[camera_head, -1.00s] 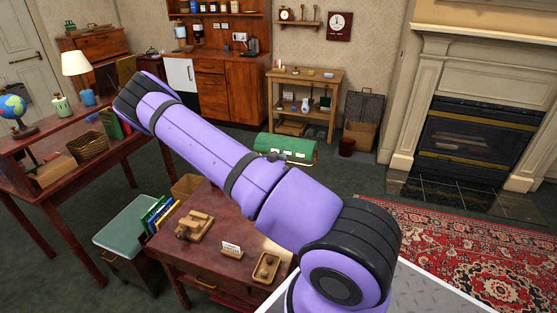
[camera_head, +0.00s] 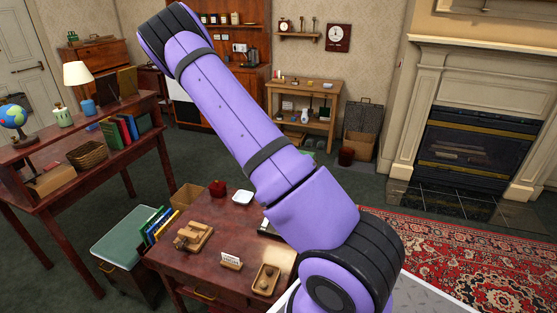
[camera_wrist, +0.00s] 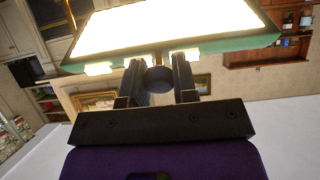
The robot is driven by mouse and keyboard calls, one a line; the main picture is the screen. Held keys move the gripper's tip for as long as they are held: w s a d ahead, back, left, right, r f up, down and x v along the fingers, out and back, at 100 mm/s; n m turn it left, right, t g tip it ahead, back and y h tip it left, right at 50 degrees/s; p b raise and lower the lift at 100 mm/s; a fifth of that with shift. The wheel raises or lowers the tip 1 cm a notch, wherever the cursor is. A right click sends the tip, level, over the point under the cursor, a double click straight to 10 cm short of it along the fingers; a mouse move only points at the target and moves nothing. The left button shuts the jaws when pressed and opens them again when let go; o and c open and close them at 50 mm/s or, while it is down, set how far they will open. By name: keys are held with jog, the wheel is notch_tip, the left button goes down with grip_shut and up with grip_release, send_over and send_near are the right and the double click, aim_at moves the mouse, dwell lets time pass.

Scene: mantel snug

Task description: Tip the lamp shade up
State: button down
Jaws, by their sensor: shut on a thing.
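The lamp shade (camera_wrist: 232,43) is green outside, with a glowing white underside. It fills the top of the wrist view, tilted slightly there. In the head view only a small green piece (camera_head: 307,154) shows beside my arm; the rest is hidden. A thin brass stem shows just above that part. My gripper is hidden in the head view.
A longer table (camera_head: 103,160) with a lit lamp stands at left. The fireplace (camera_head: 470,140) and patterned rug are at right.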

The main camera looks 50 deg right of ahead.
jog(key=shift+d+r, duration=0.15)
jog(key=shift+r, duration=0.1)
jog(key=c, duration=0.9)
grip_release()
jog(key=v, duration=1)
jog(key=shift+s+a, duration=0.2)
jog(key=shift+a, duration=0.15)
